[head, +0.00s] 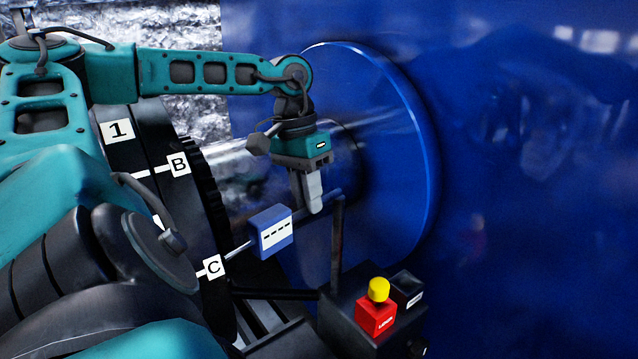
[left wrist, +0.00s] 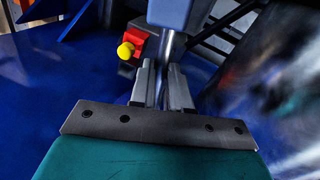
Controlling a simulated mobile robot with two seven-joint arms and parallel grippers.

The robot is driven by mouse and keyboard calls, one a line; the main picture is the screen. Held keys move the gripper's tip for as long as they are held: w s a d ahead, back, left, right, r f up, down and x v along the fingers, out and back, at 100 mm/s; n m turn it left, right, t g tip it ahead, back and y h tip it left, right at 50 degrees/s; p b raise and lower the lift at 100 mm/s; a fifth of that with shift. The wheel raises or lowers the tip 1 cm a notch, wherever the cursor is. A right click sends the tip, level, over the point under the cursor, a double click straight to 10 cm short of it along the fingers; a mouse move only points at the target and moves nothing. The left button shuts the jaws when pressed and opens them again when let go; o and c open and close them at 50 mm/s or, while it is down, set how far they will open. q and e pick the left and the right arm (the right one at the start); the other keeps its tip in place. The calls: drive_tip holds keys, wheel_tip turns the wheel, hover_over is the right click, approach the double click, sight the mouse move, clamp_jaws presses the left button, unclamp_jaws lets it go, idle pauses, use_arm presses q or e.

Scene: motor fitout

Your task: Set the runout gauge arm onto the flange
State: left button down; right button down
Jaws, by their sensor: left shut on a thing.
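The runout gauge arm (head: 332,199) is a dark bar joined to an upright post, with a blue gauge box (head: 270,232) at its left end. My left gripper (head: 314,204) comes from above, its fingers shut around the bar. In the left wrist view the bar (left wrist: 168,50) runs between the fingers (left wrist: 162,88), and the blue box (left wrist: 183,12) is at the top. The flange (head: 202,180) is the black, toothed-edge disc labelled 1, B and C. The box is beside its C label (head: 212,267); I cannot tell whether they touch. My right gripper is not in view.
A red block with a yellow button (head: 378,300) sits on the dark base (head: 350,318) below the post; it also shows in the left wrist view (left wrist: 132,45). A shiny shaft (head: 240,170) runs from the flange to a large blue disc (head: 400,150). A blue wall fills the right.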

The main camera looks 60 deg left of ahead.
use_arm(q)
drive_tip(key=shift+a+m, duration=0.3)
drive_tip(key=shift+m, duration=0.1)
drive_tip(key=c, duration=1.1)
unclamp_jaws()
wheel_tip(320, 180, up, 13)
drive_tip(key=a+p, duration=0.2)
drive_tip(key=shift+s+a+f, duration=0.15)
drive_tip(key=shift+s+a, duration=0.05)
drive_tip(key=shift+a, duration=0.05)
